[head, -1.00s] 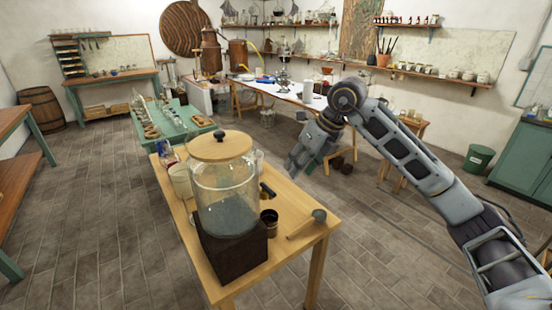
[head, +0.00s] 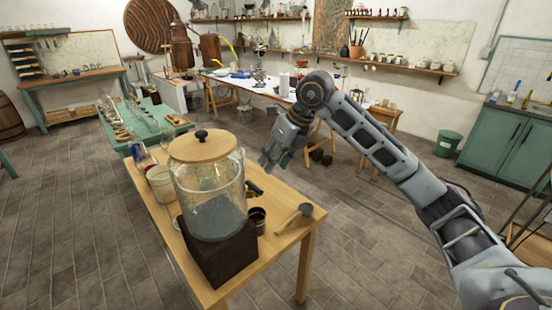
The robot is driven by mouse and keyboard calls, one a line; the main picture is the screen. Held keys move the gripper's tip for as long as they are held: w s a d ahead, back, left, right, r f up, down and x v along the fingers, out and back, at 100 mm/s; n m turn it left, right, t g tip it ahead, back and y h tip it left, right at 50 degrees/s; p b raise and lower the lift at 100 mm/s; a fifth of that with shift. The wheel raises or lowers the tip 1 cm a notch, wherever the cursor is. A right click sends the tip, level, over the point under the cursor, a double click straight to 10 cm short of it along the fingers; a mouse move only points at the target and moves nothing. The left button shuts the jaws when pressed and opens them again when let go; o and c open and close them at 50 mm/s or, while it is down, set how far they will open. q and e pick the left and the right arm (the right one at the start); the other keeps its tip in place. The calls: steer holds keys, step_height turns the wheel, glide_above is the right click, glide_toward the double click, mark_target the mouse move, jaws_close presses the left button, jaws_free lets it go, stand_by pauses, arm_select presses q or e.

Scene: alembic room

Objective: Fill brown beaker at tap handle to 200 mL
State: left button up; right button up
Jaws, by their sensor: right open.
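A big glass dispenser (head: 213,208) with a wooden lid stands on a dark wooden block (head: 215,255) on the small wooden table. A dark tap handle (head: 253,188) shows at the glass's right side, partly hidden behind it. A small brown beaker (head: 257,217) stands upright on the table just right of the dispenser; its fill cannot be seen. My right gripper (head: 272,160) is open and empty, in the air beyond the beaker and above the tap, apart from both. My left gripper is not in view.
The small table (head: 275,250) also holds a wooden scoop-like tool (head: 296,217), a cream pot (head: 160,184) and a can (head: 142,157). A green bench (head: 150,125) with glassware stands behind it. The tiled floor (head: 350,225) right of the table is clear.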

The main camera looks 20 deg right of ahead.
mark_target(259, 189)
steer(key=shift+p+x, duration=0.55)
steer(key=shift+x, duration=6)
steer(key=shift+f, duration=0.1)
jaws_close()
